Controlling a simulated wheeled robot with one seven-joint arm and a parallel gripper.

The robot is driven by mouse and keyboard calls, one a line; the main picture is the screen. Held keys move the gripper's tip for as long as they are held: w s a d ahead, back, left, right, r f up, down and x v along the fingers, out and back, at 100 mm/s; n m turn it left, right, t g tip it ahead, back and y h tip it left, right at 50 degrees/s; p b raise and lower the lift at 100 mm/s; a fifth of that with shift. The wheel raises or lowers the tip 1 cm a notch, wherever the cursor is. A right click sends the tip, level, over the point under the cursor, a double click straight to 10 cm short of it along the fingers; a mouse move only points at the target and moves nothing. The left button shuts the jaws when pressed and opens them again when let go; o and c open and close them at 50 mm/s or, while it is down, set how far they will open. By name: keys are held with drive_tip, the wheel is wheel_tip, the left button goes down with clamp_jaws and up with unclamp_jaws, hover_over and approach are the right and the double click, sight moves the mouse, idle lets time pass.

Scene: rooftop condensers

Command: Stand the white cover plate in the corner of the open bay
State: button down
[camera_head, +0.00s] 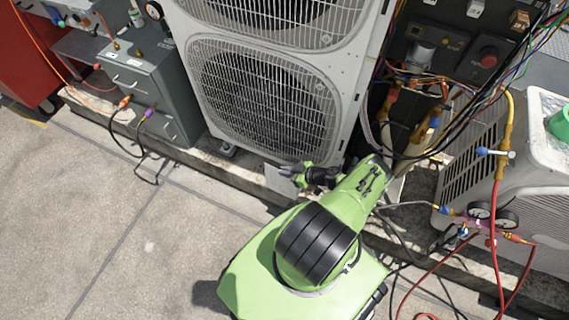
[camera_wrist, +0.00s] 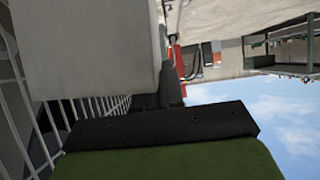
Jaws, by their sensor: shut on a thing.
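The white cover plate (camera_head: 277,181) shows partly at the foot of the big condenser, low and left of my gripper (camera_head: 296,175). My gripper is shut on it; the exact grip is small in the head view. In the wrist view the plate (camera_wrist: 88,45) fills the upper left as a pale flat face, and the dark gripper (camera_wrist: 170,92) meets its lower right edge. The open bay (camera_head: 400,115) is at the right side of the condenser, with hoses and wires in it. My arm hides the bay's bottom, and its corner cannot be made out.
The condenser (camera_head: 265,95) with fan grilles stands close behind my gripper. A grey cabinet (camera_head: 150,90) is at left. A white unit (camera_head: 490,165) with gauges and red hoses (camera_head: 497,240) is at right. Loose cables hang across the bay. The paving (camera_head: 120,235) at front left is clear.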

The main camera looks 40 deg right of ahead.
drive_tip(key=shift+s+f, duration=0.1)
drive_tip(key=c, duration=1.3)
unclamp_jaws()
drive_tip(key=shift+o, duration=0.2)
drive_tip(key=shift+f, duration=0.1)
drive_tip(key=p+v, duration=0.3)
drive_tip(key=v, duration=1.2)
drive_tip(key=shift+s, duration=0.35)
drive_tip(key=shift+d, duration=0.1)
